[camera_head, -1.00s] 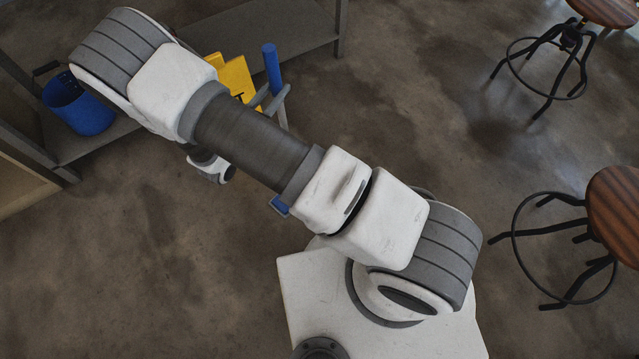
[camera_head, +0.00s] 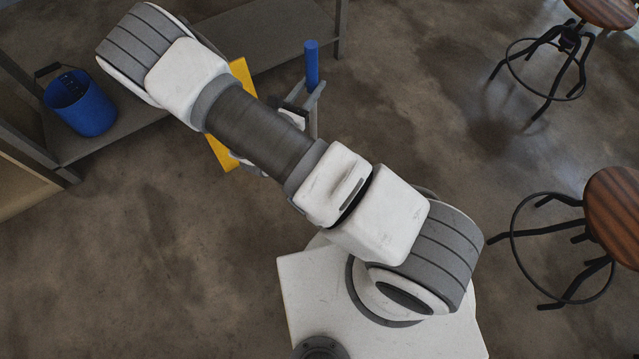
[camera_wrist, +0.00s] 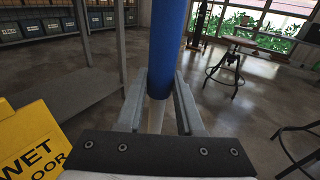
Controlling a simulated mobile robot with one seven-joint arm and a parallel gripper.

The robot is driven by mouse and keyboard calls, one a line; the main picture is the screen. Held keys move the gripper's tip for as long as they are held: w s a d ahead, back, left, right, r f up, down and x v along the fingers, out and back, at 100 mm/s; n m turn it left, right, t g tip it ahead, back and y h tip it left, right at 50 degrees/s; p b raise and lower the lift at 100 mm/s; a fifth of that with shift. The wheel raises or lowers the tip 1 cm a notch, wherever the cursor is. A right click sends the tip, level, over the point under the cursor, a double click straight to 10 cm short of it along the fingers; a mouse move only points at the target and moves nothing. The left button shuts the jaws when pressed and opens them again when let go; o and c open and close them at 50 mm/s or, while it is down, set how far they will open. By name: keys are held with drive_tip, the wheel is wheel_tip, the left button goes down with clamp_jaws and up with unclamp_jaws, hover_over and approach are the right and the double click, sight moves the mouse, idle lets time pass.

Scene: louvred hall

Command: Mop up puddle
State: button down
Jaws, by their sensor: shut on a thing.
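A mop-like pole with a blue grip (camera_head: 312,63) stands upright in the head view. Its blue upper part (camera_wrist: 168,45) and a paler shaft below fill the middle of the wrist view. My gripper (camera_head: 308,100) is shut around this pole; its two grey fingers (camera_wrist: 160,88) lie on either side of it in the wrist view. The pole's lower end is hidden by my arm and gripper. I cannot clearly pick out a puddle; the brown floor (camera_head: 130,260) has dark patches and a sheen in several places.
A yellow wet-floor sign (camera_head: 223,152) stands left of the pole, partly behind my arm; it also shows in the wrist view (camera_wrist: 25,140). A blue bucket (camera_head: 85,108) sits on the low grey shelf (camera_head: 265,35). Stools (camera_head: 615,210) stand at right. Floor between is clear.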

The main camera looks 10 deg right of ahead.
drive_tip(key=d+p, duration=0.1)
drive_tip(key=d, duration=1.2)
drive_tip(key=shift+s+d+f, duration=0.15)
drive_tip(key=shift+d+f, duration=0.15)
drive_tip(key=shift+f, duration=0.1)
drive_tip(key=shift+a, duration=0.1)
drive_tip(key=w+a, duration=0.3)
drive_tip(key=a, duration=1.9)
drive_tip(key=shift+w+r+b, duration=0.15)
drive_tip(key=shift+r+b, duration=0.25)
drive_tip(key=shift+b, duration=0.05)
drive_tip(key=shift+d, duration=0.2)
drive_tip(key=d+p, duration=0.3)
drive_tip(key=d, duration=1.9)
drive_tip(key=shift+f, duration=0.3)
drive_tip(key=shift+a, duration=0.1)
